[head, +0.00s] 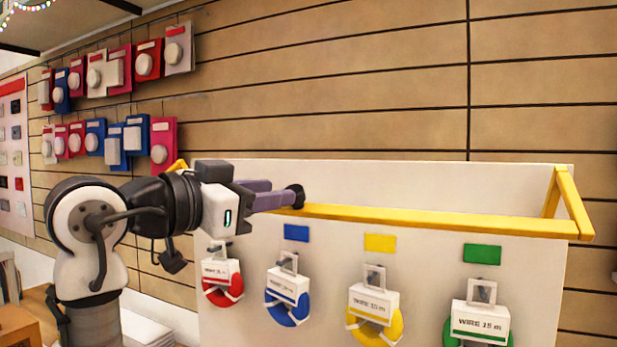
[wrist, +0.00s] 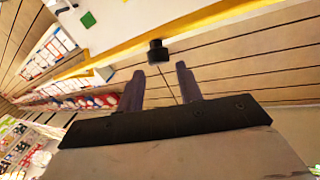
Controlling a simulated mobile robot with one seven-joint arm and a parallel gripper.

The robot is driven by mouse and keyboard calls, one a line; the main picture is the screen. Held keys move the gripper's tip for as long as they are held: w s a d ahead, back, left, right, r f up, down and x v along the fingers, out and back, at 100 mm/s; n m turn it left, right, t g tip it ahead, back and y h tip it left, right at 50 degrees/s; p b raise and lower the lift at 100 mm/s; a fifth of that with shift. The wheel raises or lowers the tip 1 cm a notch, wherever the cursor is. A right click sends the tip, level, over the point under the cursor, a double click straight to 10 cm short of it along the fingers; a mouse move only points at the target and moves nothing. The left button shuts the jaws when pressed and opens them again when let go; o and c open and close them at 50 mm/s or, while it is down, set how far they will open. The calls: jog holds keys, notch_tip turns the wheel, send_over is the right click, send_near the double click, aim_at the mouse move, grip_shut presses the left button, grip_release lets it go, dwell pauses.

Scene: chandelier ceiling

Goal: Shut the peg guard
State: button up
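The peg guard (head: 430,219) is a yellow bar with side arms, running along the upper part of a white pegboard panel (head: 400,180). In the head view it stands out from the panel, above the hanging spools. It also shows as a yellow strip in the wrist view (wrist: 200,19). A black knob (wrist: 157,50) is on the bar, near its left part in the head view (head: 297,196). My gripper (wrist: 159,72) has two purple fingers, apart with nothing between them. The knob is just beyond the fingertips; whether they touch it, I cannot tell. My gripper hides the bar's left part.
Red (head: 222,283), blue (head: 288,298), yellow (head: 374,315) and green (head: 479,322) wire spools hang on the panel below the guard. Several coloured packages (head: 120,65) hang on the slatted wall at left. The space above the panel is clear.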

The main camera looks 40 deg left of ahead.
aim_at(305, 202)
jog(key=w, duration=0.2)
jog(key=w+p, duration=0.1)
jog(key=w, duration=0.1)
jog(key=w+p, duration=0.1)
jog(key=w, duration=0.1)
jog(key=shift+w+d+r, duration=0.15)
jog(key=shift+d, duration=0.15)
jog(key=shift+w, duration=0.7)
